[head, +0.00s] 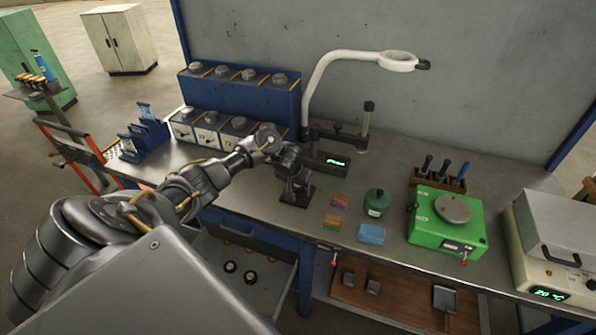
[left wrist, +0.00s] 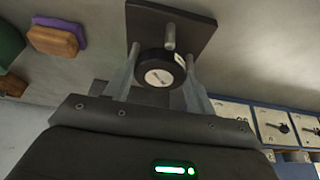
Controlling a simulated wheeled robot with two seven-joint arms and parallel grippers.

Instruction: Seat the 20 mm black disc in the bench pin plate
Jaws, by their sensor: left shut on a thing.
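My left gripper (head: 293,174) is over the dark square pin plate (head: 297,196) on the bench. In the left wrist view, its two fingers (left wrist: 158,85) are shut on a black disc (left wrist: 148,64) with a pale round label on its face. The pin plate (left wrist: 196,32) lies just beyond the disc there, with its upright metal pin (left wrist: 169,30) showing at the disc's edge. I cannot tell whether the disc touches the pin or plate. In the head view, the gripper hides the disc and pin. My right gripper is not in view.
A magnifier lamp (head: 397,61) arches behind. An open drawer (head: 205,262) below holds two black round pieces (head: 250,277).

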